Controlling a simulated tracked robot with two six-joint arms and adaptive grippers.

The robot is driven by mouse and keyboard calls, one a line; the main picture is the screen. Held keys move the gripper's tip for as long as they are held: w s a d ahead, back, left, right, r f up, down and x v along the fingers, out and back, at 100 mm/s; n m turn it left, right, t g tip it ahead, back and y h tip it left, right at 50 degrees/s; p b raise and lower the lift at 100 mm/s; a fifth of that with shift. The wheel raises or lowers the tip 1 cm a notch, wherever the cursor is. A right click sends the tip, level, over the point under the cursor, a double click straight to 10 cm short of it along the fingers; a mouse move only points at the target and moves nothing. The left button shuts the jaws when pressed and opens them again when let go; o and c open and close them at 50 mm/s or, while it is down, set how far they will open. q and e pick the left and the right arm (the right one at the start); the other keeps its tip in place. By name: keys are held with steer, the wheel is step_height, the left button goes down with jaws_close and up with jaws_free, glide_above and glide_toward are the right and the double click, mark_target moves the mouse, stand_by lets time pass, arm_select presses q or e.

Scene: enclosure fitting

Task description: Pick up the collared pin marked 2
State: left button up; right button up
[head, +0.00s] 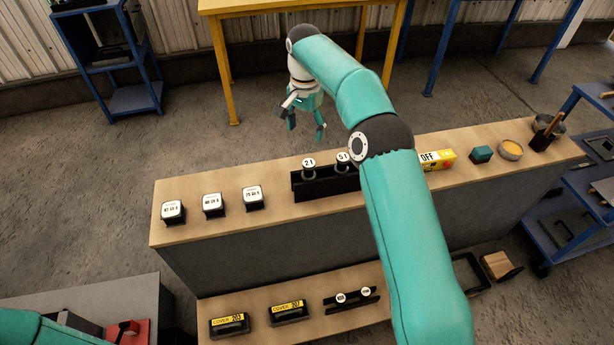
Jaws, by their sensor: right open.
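Two pins with round white tags stand in a black rack (325,187) on the upper shelf. The left pin (308,165) has a tag that seems to read "21", and the right pin (343,158) has one like "51". The tags are small, so I cannot be sure which pin is marked 2. My arm covers the rack's right end. My right gripper (306,126) is open and empty, behind and above the rack, with its fingers pointing down. My left gripper is out of view; only a part of my left arm shows at the bottom left.
Several labelled blocks (212,205) stand left of the rack. The lower shelf holds cover 203 (230,325), cover 207 (288,312) and a rack with two tagged pieces (350,302).

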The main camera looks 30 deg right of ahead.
mark_target(308, 162)
step_height(308, 162, down, 10)
steer(key=shift+f, duration=0.2)
steer(key=f, duration=0.1)
steer(key=f+p, duration=0.1)
steer(key=f, duration=0.2)
steer(key=shift+s+d+f, duration=0.15)
steer(key=shift+s+d, duration=0.1)
steer(key=shift+d, duration=0.15)
steer(key=shift+f, duration=0.55)
steer(key=shift+w+r, duration=0.1)
jaws_close()
